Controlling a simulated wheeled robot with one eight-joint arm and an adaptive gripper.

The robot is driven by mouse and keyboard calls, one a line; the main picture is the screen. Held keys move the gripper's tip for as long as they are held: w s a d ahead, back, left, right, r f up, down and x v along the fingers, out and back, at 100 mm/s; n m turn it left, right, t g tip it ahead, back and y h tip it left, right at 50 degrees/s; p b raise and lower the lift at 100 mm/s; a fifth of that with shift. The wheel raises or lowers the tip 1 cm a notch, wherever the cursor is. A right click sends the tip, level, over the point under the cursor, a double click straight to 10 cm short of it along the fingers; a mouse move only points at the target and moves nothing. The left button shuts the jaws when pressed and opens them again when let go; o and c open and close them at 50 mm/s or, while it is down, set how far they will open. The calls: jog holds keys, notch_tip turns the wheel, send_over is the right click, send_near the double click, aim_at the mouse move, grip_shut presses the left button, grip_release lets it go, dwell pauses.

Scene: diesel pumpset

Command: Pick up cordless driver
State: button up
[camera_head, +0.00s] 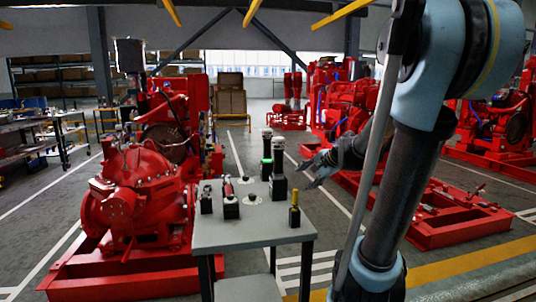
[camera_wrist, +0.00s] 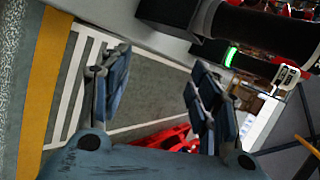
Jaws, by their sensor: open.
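Two tall dark tools stand upright at the back of a small grey table (camera_head: 250,232). One is a black tool with a green band (camera_head: 266,160); the other is a black tool with a pale band and a block-like base (camera_head: 278,176). I cannot tell for certain which is the cordless driver. My gripper (camera_head: 316,168) is open and empty, to the right of them and apart from them. In the wrist view my gripper (camera_wrist: 158,68) has its fingers spread over bare floor. The green-banded tool (camera_wrist: 255,65) and a large black tool (camera_wrist: 265,28) lie across the upper right there.
A small dark tool (camera_head: 206,200), a red-and-black tool (camera_head: 230,203) and a yellow-and-black tool (camera_head: 294,211) stand nearer the table's front. A big red pump (camera_head: 135,200) stands left of the table. Red machine frames (camera_head: 440,210) lie to the right. Floor shows between.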

jog(key=w+a+r+m+y, duration=0.2)
jog(key=w+a+m+y, duration=0.1)
jog(key=w+m, duration=0.35)
jog(key=m+t+y, duration=0.3)
jog(key=m+y, duration=0.2)
jog(key=m, duration=0.3)
send_near(268, 149)
jog(key=shift+w+d+f+x, duration=0.1)
jog(key=shift+w+d+x, duration=0.1)
jog(key=shift+x, duration=1.7)
jog(key=shift+w+d+f+x, duration=0.1)
jog(key=shift+w+x, duration=0.1)
jog(key=shift+x, duration=1.75)
jog(key=shift+w+d+f+x, duration=0.1)
jog(key=shift+w+x, duration=0.1)
jog(key=shift+x, duration=1.7)
grip_shut()
